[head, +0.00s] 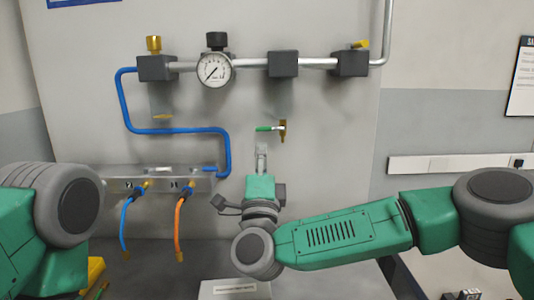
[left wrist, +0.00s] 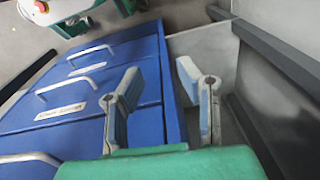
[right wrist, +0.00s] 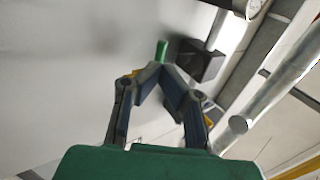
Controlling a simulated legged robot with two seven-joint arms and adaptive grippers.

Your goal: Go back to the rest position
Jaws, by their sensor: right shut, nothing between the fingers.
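My right gripper (head: 262,150) is shut and empty in front of the wall panel, just below a small valve with a green handle (head: 268,128). In the right wrist view its fingertips (right wrist: 164,68) meet, and the green handle (right wrist: 161,50) shows just beyond them. I cannot tell whether they touch. My left gripper (left wrist: 158,72) shows in the left wrist view with its fingers apart and nothing between them. It is above a blue drawer cabinet (left wrist: 80,95). In the head view only part of the left arm shows, at the left edge.
A pipe with a pressure gauge (head: 214,69) and dark blocks runs across the panel above. A blue pipe (head: 180,130) leads to a grey manifold (head: 120,178) with blue and orange hoses (head: 179,225). A white labelled box (head: 236,290) stands low in front.

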